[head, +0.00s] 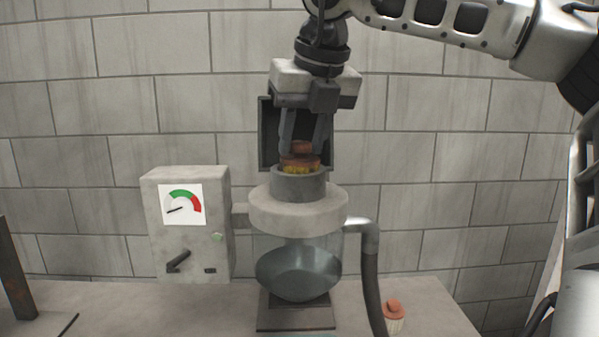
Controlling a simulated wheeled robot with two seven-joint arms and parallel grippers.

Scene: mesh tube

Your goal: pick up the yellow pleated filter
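The yellow pleated filter (298,168) has an orange-brown cap with a small knob on top. It stands upright in the grey collar (299,186) of the machine, with only a narrow band of its yellow pleats showing above the rim; the rest is hidden inside. My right gripper (302,147) points straight down from above. Its two fingers are on either side of the knob, with no clear gap, and look shut on it. My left gripper is not in view.
A dark open lid (266,140) stands behind the fingers. A gauge box (188,240) is at left, a hose (371,280) at right, and a glass bowl (298,272) below. Another filter with pale pleats and an orange cap (393,308) stands on the table at right.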

